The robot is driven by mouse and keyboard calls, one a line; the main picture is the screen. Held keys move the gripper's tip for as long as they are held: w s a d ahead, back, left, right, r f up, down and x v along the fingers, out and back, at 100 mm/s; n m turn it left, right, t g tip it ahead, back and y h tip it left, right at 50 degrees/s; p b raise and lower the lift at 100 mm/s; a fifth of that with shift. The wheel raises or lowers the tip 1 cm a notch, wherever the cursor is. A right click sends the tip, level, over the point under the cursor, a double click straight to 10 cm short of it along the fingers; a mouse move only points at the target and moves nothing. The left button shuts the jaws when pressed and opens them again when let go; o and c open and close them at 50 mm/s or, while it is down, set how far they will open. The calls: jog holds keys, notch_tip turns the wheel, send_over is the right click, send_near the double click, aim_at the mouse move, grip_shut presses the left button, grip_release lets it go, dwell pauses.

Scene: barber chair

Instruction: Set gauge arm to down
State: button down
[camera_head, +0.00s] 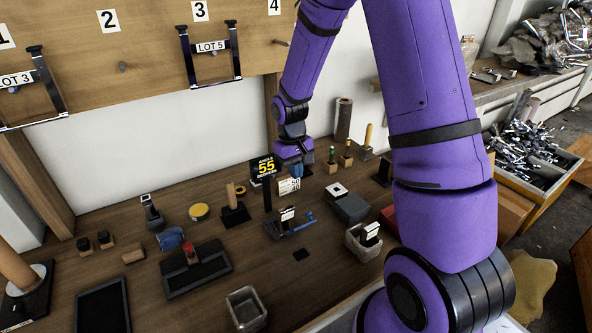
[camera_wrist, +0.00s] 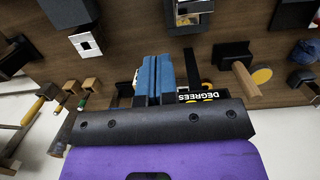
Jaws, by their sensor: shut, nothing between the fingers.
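A black sign with yellow lettering, "ANGLE 55 DEGREES" (camera_head: 265,168), stands on a dark post on the bench. In front of it sits a dark device with a white label (camera_head: 287,214). A thin blue lever (camera_head: 306,222) slants up to the right from this device; it looks like the gauge arm. My gripper (camera_head: 296,171) is behind the lever, just right of the sign, and apart from the lever. In the wrist view its blue fingers (camera_wrist: 155,80) are together and empty. The sign (camera_wrist: 198,97) is beside them there, partly hidden by my gripper body.
A grey block (camera_head: 350,209) and a light bin (camera_head: 363,243) stand right of the device. A black tray with a red knob (camera_head: 194,263) lies to the left. Wooden-handled tools (camera_head: 367,138) stand at the back.

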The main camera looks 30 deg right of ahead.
jog(key=s+f, duration=0.4)
jog(key=f, duration=0.5)
jog(key=shift+d, duration=0.25)
